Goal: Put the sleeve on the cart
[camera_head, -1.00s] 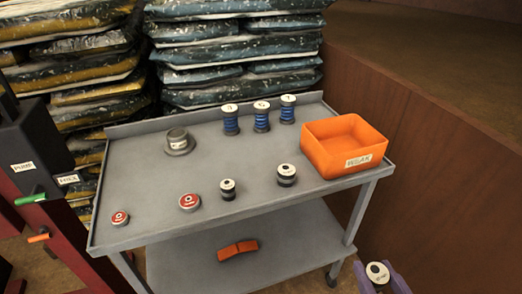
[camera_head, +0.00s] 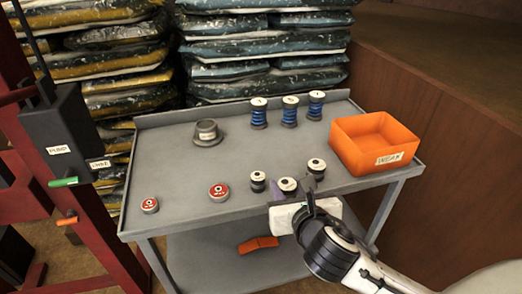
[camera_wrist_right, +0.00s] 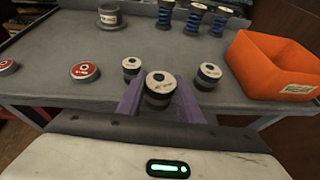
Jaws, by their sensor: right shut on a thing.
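My right gripper (camera_head: 288,190), with purple fingers, is shut on a short dark cylinder with a white labelled top, which I take to be the sleeve (camera_head: 287,184). The sleeve also shows upright between the fingers in the right wrist view (camera_wrist_right: 159,84). It is at the front part of the grey cart's (camera_head: 180,172) top, between two similar white-topped dark pieces, a left one (camera_head: 258,181) and a right one (camera_head: 316,168). I cannot tell whether its base touches the cart. The label is too small to read. My left gripper is not in view.
Two red-topped discs (camera_head: 218,192) (camera_head: 149,205) sit at the front left. A grey flanged part (camera_head: 206,132) and three blue spools (camera_head: 290,111) stand behind. An orange bin (camera_head: 375,142) is at the right. An orange piece (camera_head: 258,245) lies on the lower shelf.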

